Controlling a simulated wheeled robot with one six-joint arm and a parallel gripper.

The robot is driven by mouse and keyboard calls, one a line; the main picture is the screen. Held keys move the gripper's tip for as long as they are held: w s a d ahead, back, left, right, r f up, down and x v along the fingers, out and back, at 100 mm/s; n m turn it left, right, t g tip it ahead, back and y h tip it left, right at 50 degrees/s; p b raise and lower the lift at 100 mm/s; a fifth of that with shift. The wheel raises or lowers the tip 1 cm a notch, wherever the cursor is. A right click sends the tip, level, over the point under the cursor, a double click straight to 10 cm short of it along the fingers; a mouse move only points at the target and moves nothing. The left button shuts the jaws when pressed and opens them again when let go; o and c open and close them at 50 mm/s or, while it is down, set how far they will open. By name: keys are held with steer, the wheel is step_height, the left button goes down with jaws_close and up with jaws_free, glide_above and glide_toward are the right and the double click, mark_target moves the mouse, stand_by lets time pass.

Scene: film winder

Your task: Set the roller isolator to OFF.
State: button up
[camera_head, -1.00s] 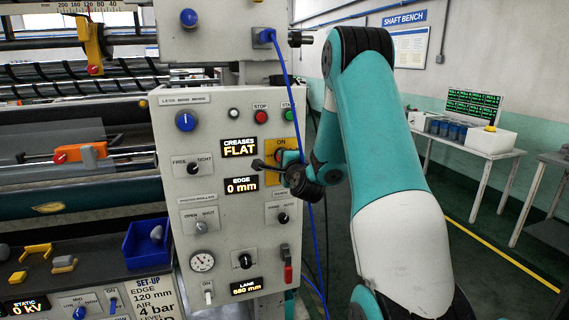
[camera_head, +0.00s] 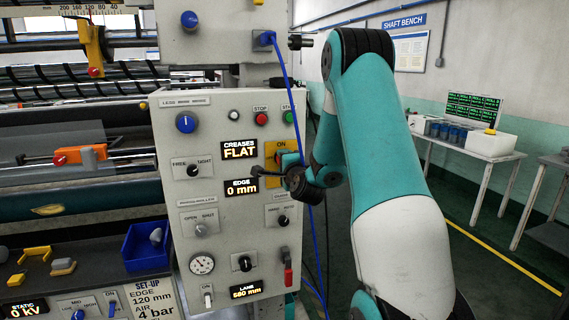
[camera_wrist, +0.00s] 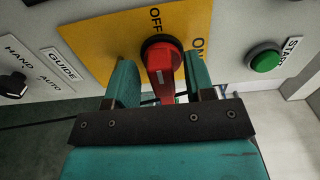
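The roller isolator is a red rotary handle (camera_wrist: 162,65) on a yellow plate (camera_wrist: 100,38), marked OFF at the top of the wrist view and ON at the right. A pale line shows on the handle. My gripper (camera_wrist: 160,78) has its teal fingers on either side of the handle. They look apart, with a gap at the left; contact at the right cannot be told. In the head view my gripper (camera_head: 284,163) is at the panel's right edge and mostly hides the isolator and its yellow plate (camera_head: 270,148).
A green START button (camera_wrist: 265,57) is to the right in the wrist view; a HAND/AUTO guide knob (camera_wrist: 14,84) is at the left. A blue cable (camera_head: 295,110) hangs down the panel beside my gripper.

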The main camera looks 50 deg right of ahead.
steer(key=b+v, duration=1.7)
steer(key=b, duration=0.1)
steer(key=shift+s, duration=0.25)
